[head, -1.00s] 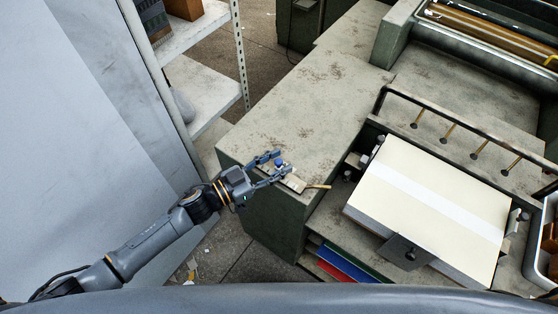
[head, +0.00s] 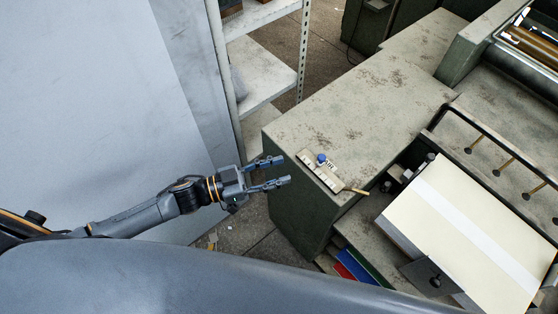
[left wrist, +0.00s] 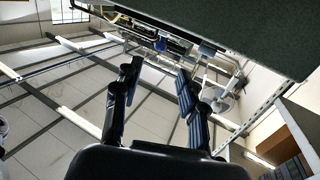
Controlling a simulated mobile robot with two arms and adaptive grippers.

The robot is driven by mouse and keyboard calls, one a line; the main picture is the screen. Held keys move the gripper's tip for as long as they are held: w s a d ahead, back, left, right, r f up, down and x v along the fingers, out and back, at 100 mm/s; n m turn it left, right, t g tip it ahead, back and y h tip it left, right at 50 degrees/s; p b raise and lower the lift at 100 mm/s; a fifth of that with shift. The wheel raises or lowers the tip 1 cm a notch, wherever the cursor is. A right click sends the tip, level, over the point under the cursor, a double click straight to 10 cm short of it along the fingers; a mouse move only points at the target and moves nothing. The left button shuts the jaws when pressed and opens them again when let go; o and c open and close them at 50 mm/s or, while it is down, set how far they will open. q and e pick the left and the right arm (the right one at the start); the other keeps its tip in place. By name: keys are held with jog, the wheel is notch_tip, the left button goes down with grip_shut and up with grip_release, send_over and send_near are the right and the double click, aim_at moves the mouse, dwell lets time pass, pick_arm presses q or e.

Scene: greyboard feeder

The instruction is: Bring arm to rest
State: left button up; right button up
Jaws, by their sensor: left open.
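My left gripper (head: 277,173) is open and empty in the head view. It is held in the air just left of the corner of the green feeder cabinet (head: 296,200), apart from it. In the left wrist view its two fingers (left wrist: 155,95) are spread with nothing between them. A small panel (head: 320,171) with a blue knob (head: 321,158) sits on the cabinet top, right of the fingertips. My right gripper is not in view.
A cream board stack (head: 465,225) with a pale band lies on the feeder at right. A metal shelf (head: 265,75) stands behind my arm, and a large grey panel (head: 90,90) is at left. Open floor (head: 245,235) shows below the gripper.

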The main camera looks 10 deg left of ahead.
pick_arm(q)
jog(key=w+a+f+n+t+y, duration=0.1)
jog(key=a+f+n+y, duration=0.3)
jog(key=f, duration=0.5)
jog(key=w+a+f+n+t+y, duration=0.1)
jog(key=w+a+f+t+y, duration=0.1)
jog(key=a+f+y, duration=0.6)
jog(key=s+a+f+n+g+y, duration=0.1)
jog(key=s+a+f+n+g, duration=0.1)
jog(key=s+f, duration=0.45)
jog(key=s+a+f+n+g+y, duration=0.15)
jog(key=s+f, duration=0.25)
jog(key=f, duration=0.6)
jog(key=s+d+f+g, duration=0.1)
jog(key=s+f+g, duration=0.3)
jog(key=s, duration=0.9)
jog(key=s+f+g, duration=0.3)
jog(key=s+f, duration=0.4)
jog(key=s, duration=0.5)
jog(key=shift+s+d+n+g+y, duration=0.35)
jog(key=shift+d+n+y, duration=0.05)
jog(key=shift+n+y, duration=0.05)
jog(key=shift+w, duration=0.1)
